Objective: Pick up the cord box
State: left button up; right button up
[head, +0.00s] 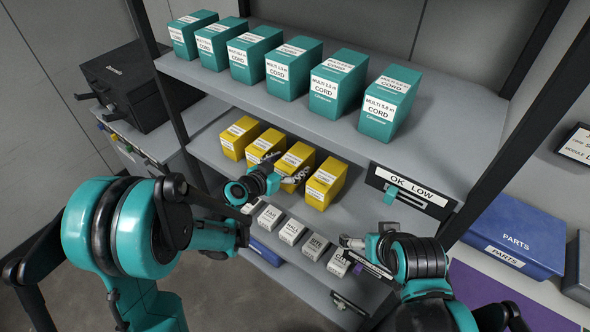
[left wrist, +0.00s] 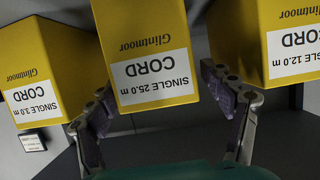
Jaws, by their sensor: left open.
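Yellow cord boxes stand in a row on the middle shelf. My left gripper (head: 284,168) is open at the front of the third yellow box from the left (head: 298,154). In the left wrist view, the "SINGLE 25.0 m CORD" box (left wrist: 148,45) appears upside down between the spread fingers (left wrist: 157,82), with gaps on both sides. The 3.0 m box (left wrist: 40,65) and the 12.0 m box (left wrist: 280,40) flank it. My right gripper (head: 352,254) is near the small white boxes; its opening is unclear.
Several teal cord boxes (head: 338,90) stand on the upper shelf (head: 440,135) above the yellow row. Small white boxes (head: 291,232) stand on a lower level. A blue parts bin (head: 515,235) is at the right, and a black case (head: 130,85) is at the left.

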pick_arm(q)
jog(key=x, duration=0.3)
jog(key=shift+f+b, duration=0.2)
jog(key=shift+b, duration=0.1)
jog(key=shift+s+r, duration=0.1)
jog(key=shift+s, duration=0.05)
jog(key=shift+c, duration=0.6)
jog(key=c, duration=1.3)
jog(key=shift+r, duration=0.1)
